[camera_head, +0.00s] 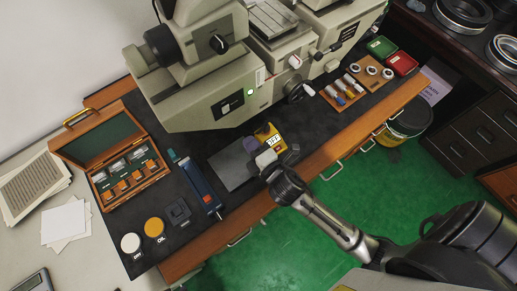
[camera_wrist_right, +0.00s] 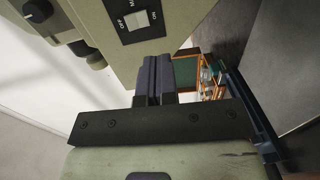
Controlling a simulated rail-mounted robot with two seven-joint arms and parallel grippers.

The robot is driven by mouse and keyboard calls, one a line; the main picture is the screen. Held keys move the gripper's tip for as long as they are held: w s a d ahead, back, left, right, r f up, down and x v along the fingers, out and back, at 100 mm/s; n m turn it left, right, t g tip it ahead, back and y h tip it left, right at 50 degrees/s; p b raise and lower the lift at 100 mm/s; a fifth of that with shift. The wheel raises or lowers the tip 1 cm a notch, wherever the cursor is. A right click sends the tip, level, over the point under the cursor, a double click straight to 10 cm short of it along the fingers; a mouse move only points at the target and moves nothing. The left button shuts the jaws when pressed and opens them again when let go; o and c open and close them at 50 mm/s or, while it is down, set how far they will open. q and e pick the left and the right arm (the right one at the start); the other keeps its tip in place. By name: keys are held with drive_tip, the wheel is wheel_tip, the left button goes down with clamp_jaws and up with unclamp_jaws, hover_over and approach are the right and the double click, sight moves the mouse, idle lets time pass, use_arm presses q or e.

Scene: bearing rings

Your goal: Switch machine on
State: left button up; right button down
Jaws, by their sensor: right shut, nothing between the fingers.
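The machine (camera_head: 205,85) is a large beige-grey unit at the back of the bench. Its front has a dark switch panel (camera_head: 228,103) with a green light (camera_head: 250,92) to the right of it. In the right wrist view a pale rocker switch (camera_wrist_right: 137,20) sits on the dark panel between lettered marks. My right gripper (camera_head: 250,143) is in front of and below the panel, with its dark fingers shut and empty. The fingertips (camera_wrist_right: 154,62) show just below the panel in the wrist view; whether they touch the machine is unclear. My left gripper is not in view.
A yellow device (camera_head: 268,134) stands beside my right gripper. An open wooden case (camera_head: 135,187) and a blue tool (camera_head: 198,185) lie to the left. Small trays (camera_head: 342,93) lie to the right. The green floor (camera_head: 310,235) in front of the bench is mostly clear.

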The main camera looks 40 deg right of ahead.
drive_tip(key=s, duration=0.3)
drive_tip(key=shift+s+f, duration=0.2)
drive_tip(key=shift+s, duration=0.15)
idle(0.4)
